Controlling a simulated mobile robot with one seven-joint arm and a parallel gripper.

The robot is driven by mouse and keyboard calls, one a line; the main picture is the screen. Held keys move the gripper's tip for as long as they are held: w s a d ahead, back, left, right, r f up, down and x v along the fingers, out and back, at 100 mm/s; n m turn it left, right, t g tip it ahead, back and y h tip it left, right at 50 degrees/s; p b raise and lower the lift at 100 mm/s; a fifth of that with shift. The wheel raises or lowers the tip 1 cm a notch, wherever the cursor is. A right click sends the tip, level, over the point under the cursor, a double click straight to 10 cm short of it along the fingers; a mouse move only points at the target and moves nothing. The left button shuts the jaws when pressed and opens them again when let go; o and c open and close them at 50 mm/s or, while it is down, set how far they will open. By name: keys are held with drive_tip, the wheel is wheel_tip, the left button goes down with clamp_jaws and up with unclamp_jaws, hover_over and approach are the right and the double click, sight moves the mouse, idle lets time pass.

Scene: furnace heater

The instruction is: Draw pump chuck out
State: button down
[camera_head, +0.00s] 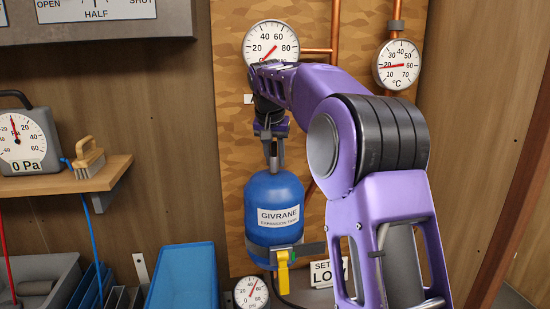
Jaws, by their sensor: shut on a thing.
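My gripper (274,152) points down at the top of the blue expansion tank (262,192) labelled GIVRANE. The tank hangs upright against the patterned board.
Round dials (271,44) (398,65) and copper pipes are on the board. At left, a shelf (68,182) holds a 0 Pa gauge (22,139) and a brush (87,158). A blue tray (183,279) is below. My purple arm covers the board's right side.

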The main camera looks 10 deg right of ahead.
drive_tip(key=shift+r, duration=0.15)
drive_tip(key=shift+r+p, duration=1.1)
drive_tip(key=shift+r, duration=0.25)
drive_tip(key=shift+r, duration=1.95)
